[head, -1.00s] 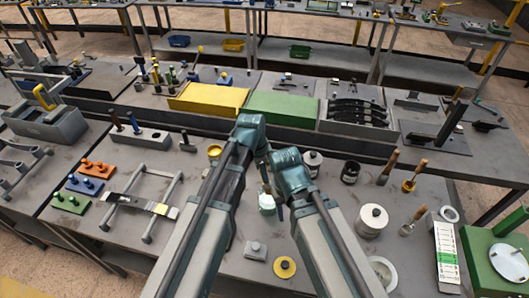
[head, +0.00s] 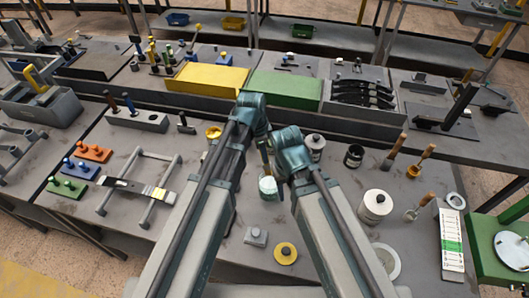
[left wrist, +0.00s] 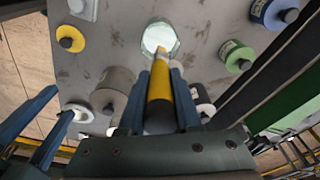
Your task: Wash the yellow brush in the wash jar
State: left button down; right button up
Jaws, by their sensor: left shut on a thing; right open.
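The wash jar (head: 268,188) is a small pale, whitish-green jar on the near table. In the left wrist view its pale round mouth (left wrist: 158,38) shows near the top. My left gripper (left wrist: 160,100) is shut on the yellow brush (left wrist: 160,82), which has a dark end near the jaws. The brush points down at the jar, its far end over or inside the mouth; I cannot tell how deep. In the head view my left gripper (head: 262,145) is above the jar, partly hidden. My right gripper (head: 278,178) is open, close beside the jar on its right.
A yellow disc (head: 285,253) and a grey block (head: 256,236) lie in front of the jar. A lidded white jar (head: 375,207), a black jar (head: 353,156) and a yellow cup (head: 213,132) stand around. A rack (head: 143,190) is at left.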

aim_at(267, 174)
pick_arm(q)
jog(key=f+b, duration=0.2)
jog(key=shift+a+f, duration=0.2)
jog(key=shift+f, duration=0.2)
jog(key=f+b, duration=0.3)
jog(key=d+f+b, duration=0.1)
jog(key=f+b, duration=0.5)
jog(key=shift+w+d+f, duration=0.15)
jog(key=shift+w+d, duration=0.05)
jog(key=shift+w, duration=0.15)
dwell(0.3)
